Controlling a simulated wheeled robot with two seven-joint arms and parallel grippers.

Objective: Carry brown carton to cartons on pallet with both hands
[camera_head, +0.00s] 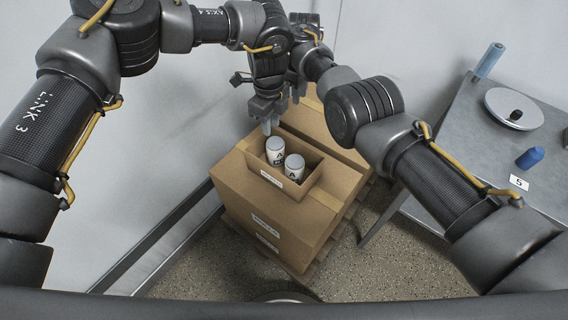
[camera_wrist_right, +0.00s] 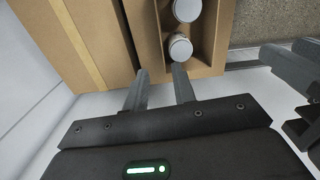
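The small open brown carton (camera_head: 300,187) sits on top of the large cartons (camera_head: 262,205) stacked on the pallet (camera_head: 312,272). Two white lidded cans (camera_head: 276,151) stand in it. My left gripper (camera_head: 267,127) points down at the carton's far end; its finger gap is not clear. My right gripper (camera_head: 298,97) is behind it, partly hidden by my arms.
White walls close in behind and left. Speckled floor (camera_head: 395,265) is clear in front.

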